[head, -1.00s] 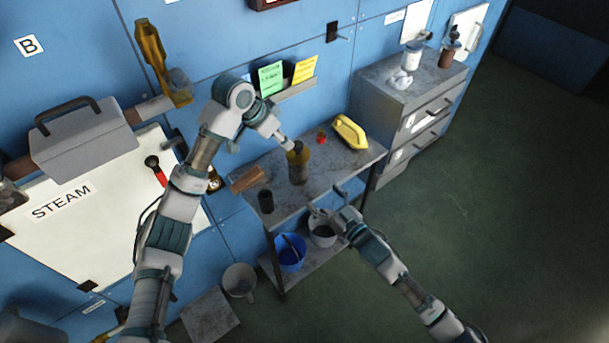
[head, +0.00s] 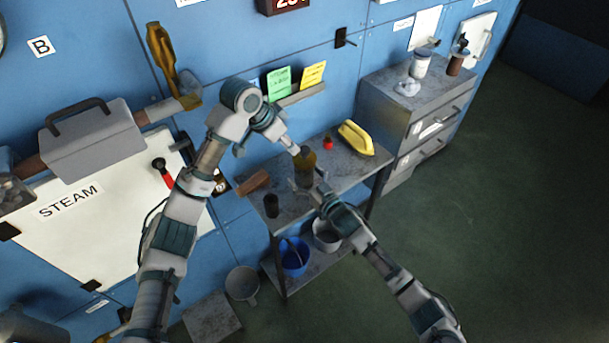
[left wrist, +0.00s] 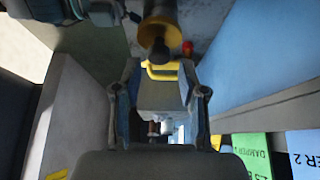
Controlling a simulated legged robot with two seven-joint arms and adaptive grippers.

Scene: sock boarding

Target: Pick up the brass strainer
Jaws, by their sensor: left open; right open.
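The brass strainer (head: 304,171), a brownish-gold cylinder, stands on the grey table (head: 338,172). In the left wrist view the brass strainer (left wrist: 161,14) shows at the top with a dark rounded end. My left gripper (head: 293,150) is open beside its upper left; I cannot tell if they touch.
On the table are a dark cup (head: 271,205), a brown block (head: 254,183), a small red item (head: 328,143) and a yellow iron-shaped object (head: 356,138). A blue bucket (head: 294,258) sits on the lower shelf. A grey cabinet (head: 408,112) stands to the right.

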